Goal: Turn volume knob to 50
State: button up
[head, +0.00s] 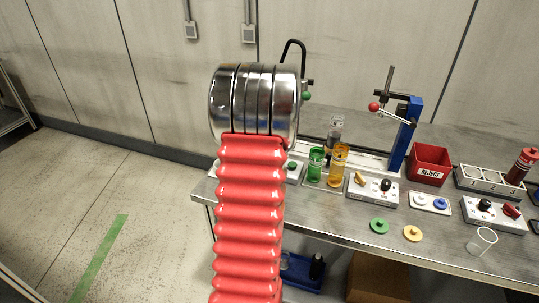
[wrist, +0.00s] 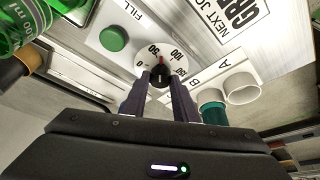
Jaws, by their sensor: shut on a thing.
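The volume knob (wrist: 160,74) is black with a red pointer mark. It sits in front of a white dial (wrist: 170,48) printed 0, 50, 100 and 150 in the wrist view. The red mark points up in the picture, roughly between 50 and 100 and seemingly nearer 50; the exact reading is hard to tell. My gripper (wrist: 160,80) is shut on the knob, one dark finger on each side. In the head view my red and silver arm hides the gripper and the knob.
A green FILL button (wrist: 113,38) is left of the dial. White ring A-B ports (wrist: 241,88) are at the right. A green bottle (wrist: 20,25) is at the upper left. In the head view, green (head: 315,165) and amber (head: 338,165) containers and a red REJECT bin (head: 429,164) stand on the bench.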

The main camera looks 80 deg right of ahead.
jog(key=shift+d+n+t+y, duration=0.1)
jog(key=shift+n+t+y, duration=0.3)
jog(key=shift+n, duration=1.4)
jog(key=o, duration=1)
jog(key=shift+s, duration=0.1)
jog(key=v, duration=1.3)
jog(key=shift+s+r, duration=0.25)
